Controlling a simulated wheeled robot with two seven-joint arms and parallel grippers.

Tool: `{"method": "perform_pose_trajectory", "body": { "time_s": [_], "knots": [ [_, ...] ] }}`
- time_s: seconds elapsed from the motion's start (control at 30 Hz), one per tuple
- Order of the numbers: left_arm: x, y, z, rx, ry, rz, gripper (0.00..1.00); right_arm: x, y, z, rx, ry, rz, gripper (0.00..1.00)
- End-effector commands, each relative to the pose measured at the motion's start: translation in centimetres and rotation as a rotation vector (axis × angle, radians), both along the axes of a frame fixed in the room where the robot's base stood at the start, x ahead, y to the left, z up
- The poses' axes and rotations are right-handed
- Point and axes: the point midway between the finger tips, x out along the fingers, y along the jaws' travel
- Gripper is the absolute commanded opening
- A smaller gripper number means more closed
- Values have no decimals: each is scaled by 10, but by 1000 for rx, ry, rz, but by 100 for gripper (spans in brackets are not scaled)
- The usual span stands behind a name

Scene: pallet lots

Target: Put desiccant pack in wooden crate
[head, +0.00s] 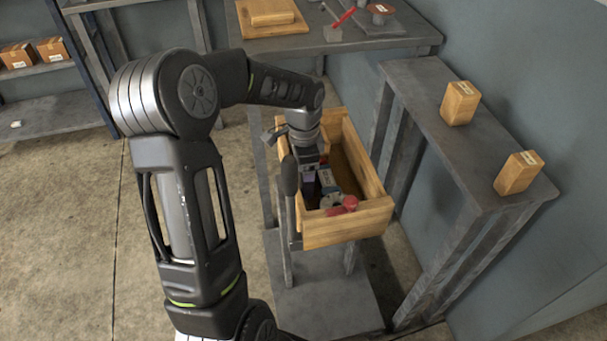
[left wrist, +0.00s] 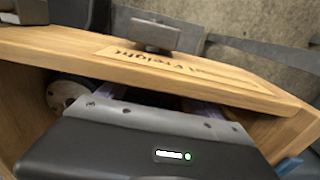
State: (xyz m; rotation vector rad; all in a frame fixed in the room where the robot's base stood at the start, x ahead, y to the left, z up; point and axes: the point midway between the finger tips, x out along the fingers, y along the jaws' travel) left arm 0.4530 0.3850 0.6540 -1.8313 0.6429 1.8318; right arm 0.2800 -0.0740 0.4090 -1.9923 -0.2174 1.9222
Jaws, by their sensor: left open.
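The wooden crate (head: 345,228) stands open on a grey stand in the middle of the head view. My left arm reaches over it, and the left gripper (head: 309,177) points down inside its left part. The gripper is open; its fingertips are mostly hidden. In the left wrist view, a wall of the crate (left wrist: 185,68) with printed lettering runs just beyond the gripper body. A small white-and-blue item (head: 327,181) lies in the crate beside the gripper. I cannot tell whether it is the desiccant pack; no other pack shows clearly. My right gripper is out of view.
A red item (head: 344,204) and a round grey item lie at the near end inside the crate. A grey bench (head: 435,110) to the right holds two small wooden-looking blocks. A table (head: 335,40) stands behind, and shelves (head: 60,115) with cartons stand at left.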

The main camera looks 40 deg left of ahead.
Motion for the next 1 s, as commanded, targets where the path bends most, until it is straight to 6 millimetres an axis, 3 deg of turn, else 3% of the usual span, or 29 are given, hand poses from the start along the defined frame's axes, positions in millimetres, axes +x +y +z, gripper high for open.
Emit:
{"method": "perform_pose_trajectory", "body": {
  "time_s": [0.37,0.8,1.0],
  "knots": [
    [0,0,14,1,-1,0,75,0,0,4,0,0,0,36],
    [1,0,99,0,-4,0,75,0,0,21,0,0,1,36],
    [1,0,121,1,-2,0,75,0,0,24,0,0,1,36]
  ]
}}
